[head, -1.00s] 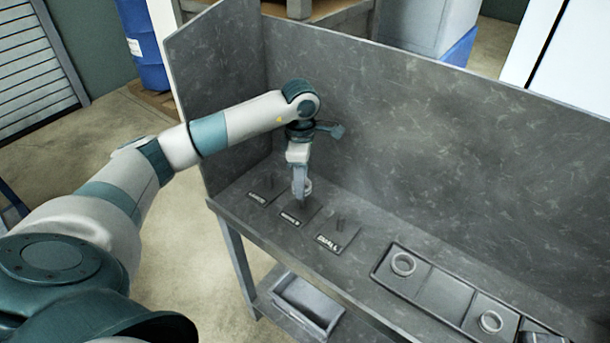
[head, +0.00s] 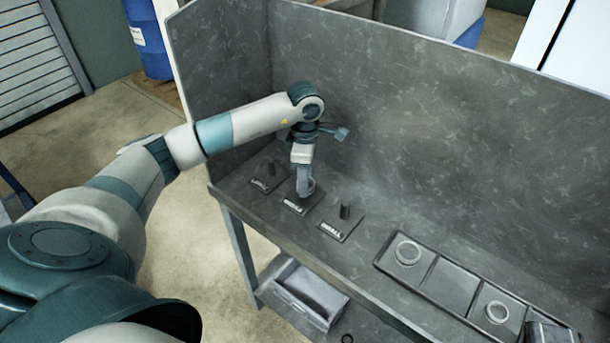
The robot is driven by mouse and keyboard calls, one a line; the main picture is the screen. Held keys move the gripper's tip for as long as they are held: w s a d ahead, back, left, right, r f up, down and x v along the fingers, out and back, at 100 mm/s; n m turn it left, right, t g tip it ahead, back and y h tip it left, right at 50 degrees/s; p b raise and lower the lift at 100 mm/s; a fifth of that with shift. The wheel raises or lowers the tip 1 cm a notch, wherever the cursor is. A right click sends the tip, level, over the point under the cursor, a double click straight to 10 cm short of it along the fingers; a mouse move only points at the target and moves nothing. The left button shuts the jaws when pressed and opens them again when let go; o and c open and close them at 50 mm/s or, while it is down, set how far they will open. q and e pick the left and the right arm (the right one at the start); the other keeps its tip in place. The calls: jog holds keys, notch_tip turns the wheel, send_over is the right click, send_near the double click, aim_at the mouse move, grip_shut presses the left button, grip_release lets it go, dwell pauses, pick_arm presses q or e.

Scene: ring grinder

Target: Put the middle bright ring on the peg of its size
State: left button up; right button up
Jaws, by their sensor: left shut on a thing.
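My left gripper (head: 305,190) points down over the middle peg plate (head: 296,206) and is shut on a bright ring (head: 311,185). The ring is low, at the middle peg; the gripper hides that peg, so I cannot tell whether the ring is around it. The left peg plate (head: 262,186) and the right peg plate (head: 334,232), marked "SMALL", each carry a dark upright peg with no ring visible. Two other bright rings lie in a tray (head: 441,285): one in the left compartment (head: 407,253) and one farther right (head: 497,312). My right gripper is out of view.
Bench walls (head: 400,110) stand behind and left of the pegs. A dark box (head: 549,334) sits at the tray's right end. A grey bin (head: 310,293) is on the shelf below. Bench space between the right plate and tray is clear.

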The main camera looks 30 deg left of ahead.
pick_arm(q)
jog(key=shift+f, duration=0.5)
jog(key=shift+b, duration=0.75)
dwell(1.2)
jog(key=shift+f+b, duration=0.55)
jog(key=shift+f, duration=0.05)
dwell(0.4)
jog(key=o, duration=0.8)
jog(key=shift+o, duration=0.2)
jog(key=shift+r, duration=0.1)
jog(key=shift+r+p, duration=2.4)
jog(key=shift+r, duration=3.05)
